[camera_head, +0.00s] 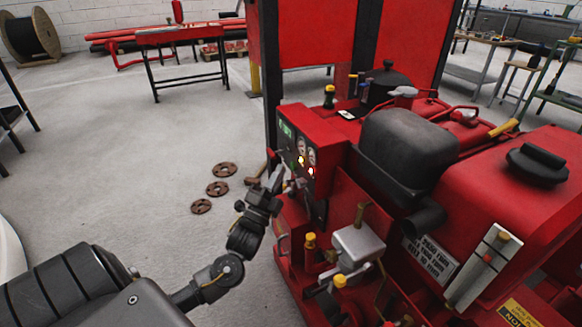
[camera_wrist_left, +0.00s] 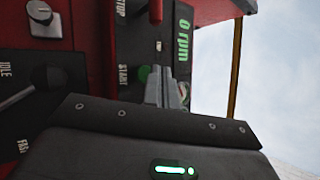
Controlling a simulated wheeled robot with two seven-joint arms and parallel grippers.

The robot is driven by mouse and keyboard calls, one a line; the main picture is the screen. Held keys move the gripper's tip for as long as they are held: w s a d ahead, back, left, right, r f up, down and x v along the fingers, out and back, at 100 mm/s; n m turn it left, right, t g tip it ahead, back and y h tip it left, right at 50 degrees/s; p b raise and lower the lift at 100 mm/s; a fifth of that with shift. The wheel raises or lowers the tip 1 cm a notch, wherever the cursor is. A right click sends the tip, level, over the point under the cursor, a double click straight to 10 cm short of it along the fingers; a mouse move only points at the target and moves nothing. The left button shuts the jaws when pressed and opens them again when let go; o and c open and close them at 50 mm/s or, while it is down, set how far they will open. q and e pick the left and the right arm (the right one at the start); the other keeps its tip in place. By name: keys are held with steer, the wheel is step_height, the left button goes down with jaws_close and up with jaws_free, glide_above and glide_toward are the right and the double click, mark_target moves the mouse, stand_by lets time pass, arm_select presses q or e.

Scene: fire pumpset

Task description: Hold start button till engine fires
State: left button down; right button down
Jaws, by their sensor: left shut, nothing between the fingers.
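The red pumpset (camera_head: 325,125) stands at the right in the head view, with a dark control panel on its left face. The panel carries a lit green display, which reads "0 rpm" in the left wrist view (camera_wrist_left: 184,40), and lit gauges (camera_head: 306,155). The green start button (camera_wrist_left: 144,73) shows beside the START label in the wrist view. My left gripper (camera_head: 275,178) is shut and empty, with its fingertips (camera_wrist_left: 168,82) at the panel right beside the button. Whether they touch it cannot be told. My right gripper is not in view.
A black knob (camera_wrist_left: 45,78) and an IDLE–FAST lever (camera_wrist_left: 18,97) sit near the gripper in the wrist view. Rusty flanges (camera_head: 218,188) lie on the floor left of the pumpset. The floor at the left is mostly clear. A red table (camera_head: 185,33) stands behind.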

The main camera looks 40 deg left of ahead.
arm_select(q)
steer(key=shift+w+d, duration=0.1)
steer(key=shift+w, duration=0.05)
steer(key=shift+w+d, duration=0.15)
steer(key=shift+w, duration=0.1)
steer(key=shift+w+d+p, duration=0.2)
steer(key=shift+w+p, duration=0.15)
steer(key=shift+p, duration=0.05)
stand_by(1.5)
stand_by(2.2)
steer(key=shift+s+a+p, duration=0.45)
steer(key=shift+s, duration=0.3)
steer(key=shift+s+a+p, duration=0.3)
steer(key=shift+s+a, duration=0.1)
steer(key=shift+s, duration=0.35)
steer(key=shift+s+a+p, duration=0.35)
steer(key=shift+s, duration=0.35)
steer(key=shift+s+a+p, duration=0.3)
steer(key=shift+s+a, duration=0.1)
steer(key=shift+s, duration=0.35)
